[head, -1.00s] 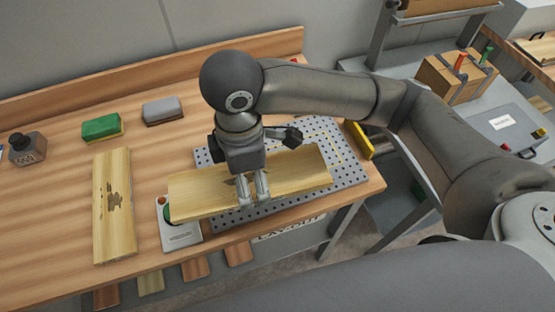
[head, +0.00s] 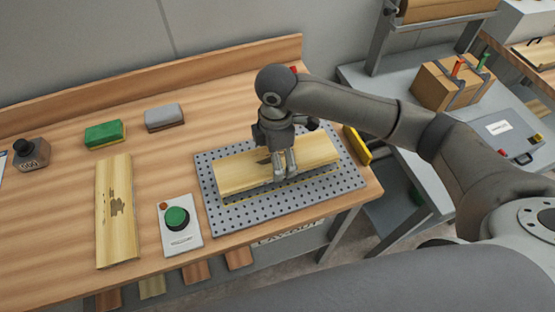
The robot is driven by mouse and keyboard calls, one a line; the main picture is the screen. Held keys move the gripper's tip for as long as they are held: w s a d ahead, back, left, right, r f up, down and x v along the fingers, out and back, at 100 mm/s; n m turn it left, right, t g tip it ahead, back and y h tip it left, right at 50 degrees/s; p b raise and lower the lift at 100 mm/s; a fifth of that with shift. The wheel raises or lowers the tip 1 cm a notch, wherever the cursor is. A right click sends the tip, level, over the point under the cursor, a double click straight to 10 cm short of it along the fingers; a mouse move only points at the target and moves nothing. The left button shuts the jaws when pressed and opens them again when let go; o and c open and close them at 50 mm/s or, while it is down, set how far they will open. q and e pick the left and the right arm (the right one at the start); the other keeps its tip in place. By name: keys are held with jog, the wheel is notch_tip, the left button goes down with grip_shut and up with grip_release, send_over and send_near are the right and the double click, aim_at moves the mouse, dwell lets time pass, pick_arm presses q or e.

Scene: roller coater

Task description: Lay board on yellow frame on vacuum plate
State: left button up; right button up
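A pale wooden board (head: 235,175) with a dark patch is over the perforated grey vacuum plate (head: 220,222). It lies roughly along the plate, with a dark shadow under its near edge; a small gap below it seems to remain, but contact is hard to judge. The yellow frame (head: 285,195) is a thin outline on the plate, showing along the board's near side; the board hides much of it. My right gripper (head: 285,166) points down at the board's middle with its fingers shut on it. My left gripper is not in view.
A control box with a green button (head: 177,219) stands left of the plate. A second board (head: 116,210) lies farther left. A yellow item (head: 357,145) is at the plate's right edge.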

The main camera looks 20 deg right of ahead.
jog(key=f, duration=0.1)
jog(key=f+p, duration=0.1)
jog(key=f, duration=0.1)
jog(key=shift+w+d+f, duration=0.15)
jog(key=shift+w+d, duration=0.05)
jog(key=shift+d, duration=0.05)
jog(key=shift+f, duration=0.2)
jog(key=o, duration=1)
jog(key=shift+f, duration=0.1)
jog(key=shift+o, duration=0.2)
notch_tip(320, 180, up, 12)
jog(key=shift+a+r+b, duration=0.1)
jog(key=shift+r+b, duration=0.05)
jog(key=shift+b, duration=0.85)
